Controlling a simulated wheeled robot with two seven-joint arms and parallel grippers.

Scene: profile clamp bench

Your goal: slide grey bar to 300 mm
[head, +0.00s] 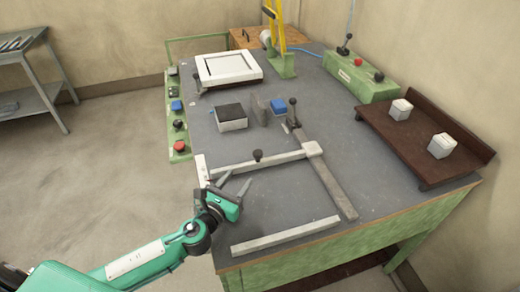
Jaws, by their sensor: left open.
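A long grey bar (330,187) lies on the bench, running from a black-knobbed lever (292,112) toward the front edge. A pale grey crossbar (280,160) with a black knob (257,155) meets it at a pale block (313,149). A second pale bar (285,236) lies near the front edge. I cannot tell which of these is the task's grey bar, and no 300 mm mark is readable. My left gripper (235,182) is open and empty, just in front of the crossbar's left end, its fingers pointing away from me. My right gripper is out of view.
A green button strip (179,145) borders the left side. A brown tray (425,150) with two white blocks is at right. Bench space between the bars is clear.

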